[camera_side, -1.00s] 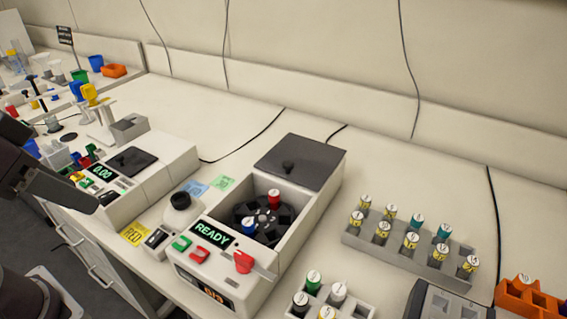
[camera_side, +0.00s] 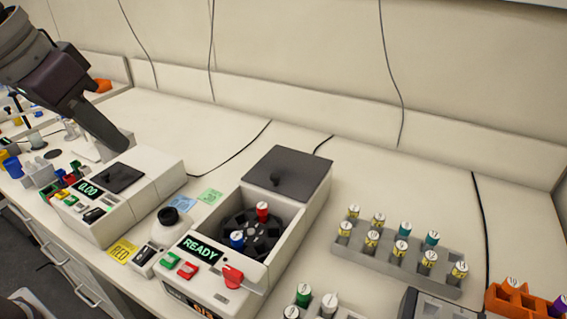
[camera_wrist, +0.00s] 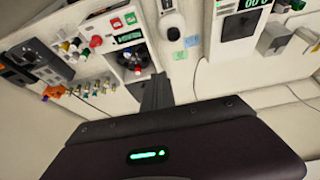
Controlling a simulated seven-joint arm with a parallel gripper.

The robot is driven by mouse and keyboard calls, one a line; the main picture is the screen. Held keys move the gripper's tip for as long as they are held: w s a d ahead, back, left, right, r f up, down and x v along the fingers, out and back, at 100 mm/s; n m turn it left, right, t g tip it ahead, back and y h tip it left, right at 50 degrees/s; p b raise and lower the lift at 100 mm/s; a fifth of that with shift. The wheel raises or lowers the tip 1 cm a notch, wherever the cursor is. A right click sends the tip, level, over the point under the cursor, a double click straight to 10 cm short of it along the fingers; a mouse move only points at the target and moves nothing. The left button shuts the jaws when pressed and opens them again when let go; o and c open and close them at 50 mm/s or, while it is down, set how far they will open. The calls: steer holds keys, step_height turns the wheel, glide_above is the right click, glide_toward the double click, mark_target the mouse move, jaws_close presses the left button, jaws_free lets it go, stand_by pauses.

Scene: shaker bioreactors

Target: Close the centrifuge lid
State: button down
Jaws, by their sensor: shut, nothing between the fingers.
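The white centrifuge (camera_side: 295,243) stands in the middle of the side view, its display reading READY. Its dark grey lid (camera_side: 288,172) is slid back off the bowl and lies flat at the rear, with a small knob on top. The rotor (camera_side: 262,238) is exposed and holds a red-capped tube (camera_side: 262,210) and a blue-capped tube (camera_side: 237,239). My gripper (camera_side: 122,145) is shut and empty, above the scale at upper left, well away from the lid. In the wrist view the centrifuge (camera_wrist: 118,64) and lid (camera_wrist: 157,92) show beyond my dark gripper body.
A scale (camera_side: 150,180) reading 0.00 stands left of the centrifuge, with a black-knobbed device (camera_side: 168,216) between them. A grey rack (camera_side: 385,262) of capped tubes stands to the right. A cable (camera_side: 240,155) crosses the counter. The counter behind the lid is mostly clear.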

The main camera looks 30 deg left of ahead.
steer(key=w+d, duration=0.2)
steer(key=w, duration=0.5)
steer(key=w+d, duration=0.3)
steer(key=w, duration=0.4)
steer(key=m+g, duration=0.1)
glide_above(284, 177)
steer(key=s, duration=0.1)
step_height(284, 177, down, 7)
steer(key=x, duration=0.9)
steer(key=s, duration=0.1)
steer(key=s+f, duration=0.1)
steer(key=s, duration=0.1)
steer(key=shift+a, duration=0.2)
steer(key=shift+s+f, duration=0.15)
steer(key=shift+s, duration=0.2)
steer(key=shift+s, duration=0.1)
steer(key=s, duration=1.6)
steer(key=shift+s, duration=0.65)
steer(key=shift+f, duration=0.1)
